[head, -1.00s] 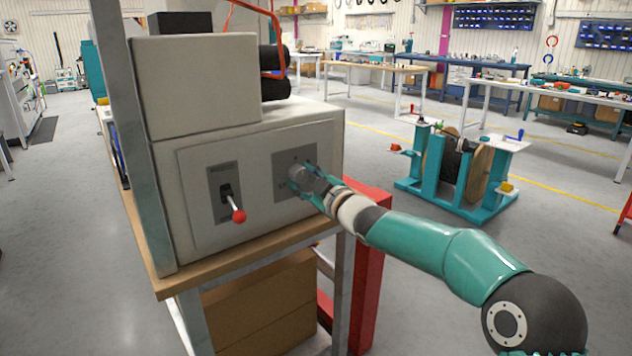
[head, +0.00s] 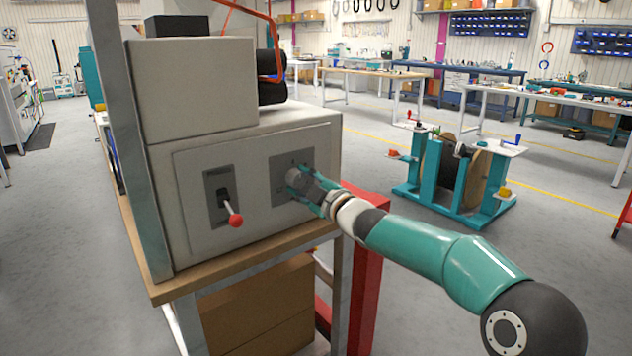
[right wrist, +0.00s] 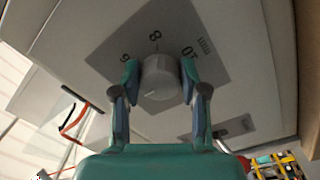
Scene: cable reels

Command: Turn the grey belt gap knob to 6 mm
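The grey belt gap knob (right wrist: 160,78) is round and sits on a grey dial plate (right wrist: 205,28) on the machine front. In the right wrist view the plate shows 6, 8 and 10 around the knob, with 8 near the middle. A faint light line shows on the knob's lower face; I cannot tell the setting from it. My right gripper (right wrist: 159,76) has a teal finger on each side of the knob and looks shut on it. In the head view the knob (head: 293,178) is partly hidden by my right gripper (head: 303,185). My left gripper is out of view.
A lever switch with a red ball end (head: 235,220) is left of the dial on the same panel. The machine (head: 250,150) stands on a wooden-topped bench, with a red post (head: 367,270) below my right arm. A teal reel stand (head: 450,180) stands on the floor at right.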

